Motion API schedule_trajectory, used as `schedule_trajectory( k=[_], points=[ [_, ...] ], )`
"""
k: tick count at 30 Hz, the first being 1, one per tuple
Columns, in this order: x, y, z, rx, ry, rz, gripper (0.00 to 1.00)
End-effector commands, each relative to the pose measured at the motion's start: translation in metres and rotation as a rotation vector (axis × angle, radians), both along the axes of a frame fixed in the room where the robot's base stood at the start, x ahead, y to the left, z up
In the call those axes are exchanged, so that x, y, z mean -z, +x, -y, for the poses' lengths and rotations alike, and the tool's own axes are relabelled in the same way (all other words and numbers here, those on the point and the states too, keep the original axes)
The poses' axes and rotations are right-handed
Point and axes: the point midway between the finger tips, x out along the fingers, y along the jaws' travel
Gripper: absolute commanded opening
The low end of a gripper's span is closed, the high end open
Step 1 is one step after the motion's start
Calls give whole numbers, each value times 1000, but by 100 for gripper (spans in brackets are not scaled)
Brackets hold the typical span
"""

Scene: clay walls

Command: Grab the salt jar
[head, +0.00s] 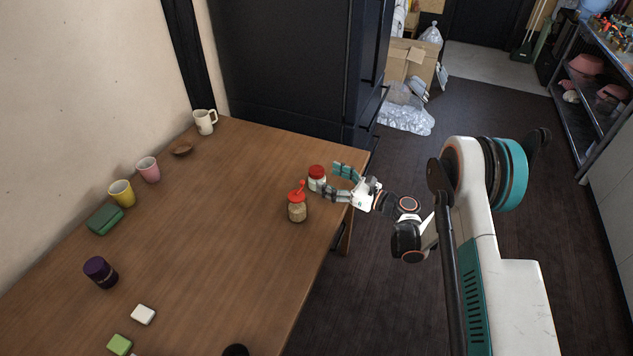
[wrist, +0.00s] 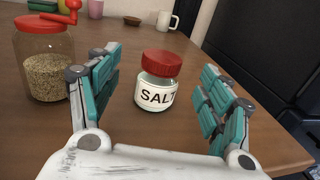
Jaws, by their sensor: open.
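The salt jar (head: 317,178) is a small glass jar with a red lid and a white label, upright near the table's right edge. In the wrist view the salt jar (wrist: 157,82) stands between my open fingers, and its label reads SALT. My gripper (head: 338,181) is open at table height, with its fingers reaching toward the jar from the right. In the wrist view my gripper (wrist: 160,92) has one teal-padded finger on each side, with a visible gap on both sides of the jar.
A red-topped grinder jar (head: 297,208) stands close beside my gripper; it also shows just outside the left finger (wrist: 45,65). A white mug (head: 205,121), brown bowl (head: 181,148), pink cup (head: 148,169) and yellow cup (head: 122,193) line the wall side. The table's middle (head: 215,225) is clear.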

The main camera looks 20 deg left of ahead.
Motion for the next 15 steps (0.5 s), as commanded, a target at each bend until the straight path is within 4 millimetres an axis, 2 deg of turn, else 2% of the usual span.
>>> schedule_trajectory(
  k=[8,15],
  points=[
    [0,4,-15,0,0,1,73],
    [-2,14,-48,-1,0,1,73]
  ],
)
